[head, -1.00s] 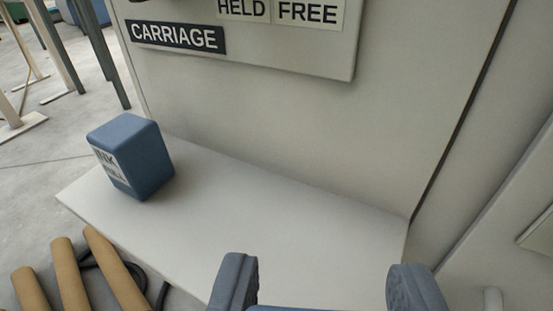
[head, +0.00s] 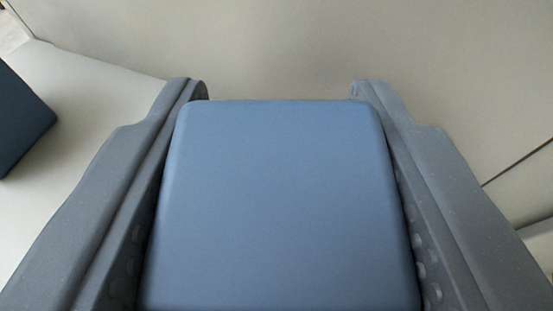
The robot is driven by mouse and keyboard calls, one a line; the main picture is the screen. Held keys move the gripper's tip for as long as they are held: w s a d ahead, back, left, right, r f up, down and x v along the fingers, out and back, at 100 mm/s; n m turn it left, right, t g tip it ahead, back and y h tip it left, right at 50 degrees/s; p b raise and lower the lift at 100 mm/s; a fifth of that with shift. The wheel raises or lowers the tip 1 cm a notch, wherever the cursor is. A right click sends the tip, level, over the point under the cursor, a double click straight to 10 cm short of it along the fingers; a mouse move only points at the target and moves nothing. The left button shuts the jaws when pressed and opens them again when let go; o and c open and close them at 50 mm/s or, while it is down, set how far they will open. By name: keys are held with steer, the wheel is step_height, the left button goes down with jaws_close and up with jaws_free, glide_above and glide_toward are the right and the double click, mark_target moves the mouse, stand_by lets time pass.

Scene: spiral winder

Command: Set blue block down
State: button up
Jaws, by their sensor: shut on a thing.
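The blue block (head: 280,210) fills the middle of the head view, its flat top face towards the camera. My gripper (head: 279,92) is shut on it, with one grey finger along its left side and one along its right. The block hides what lies beneath it, so I cannot tell whether it touches the shelf. The pale shelf (head: 85,85) shows to the left of the left finger.
Another dark blue block (head: 20,120) stands on the shelf at the left edge, partly cut off and apart from my left finger. A beige machine panel (head: 280,50) rises close behind the held block. A dark seam runs down the panel at the right.

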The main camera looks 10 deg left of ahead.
steer(key=o, duration=1)
steer(key=shift+o, duration=0.2)
steer(key=p+v, duration=0.2)
steer(key=v, duration=1)
steer(key=shift+r, duration=0.15)
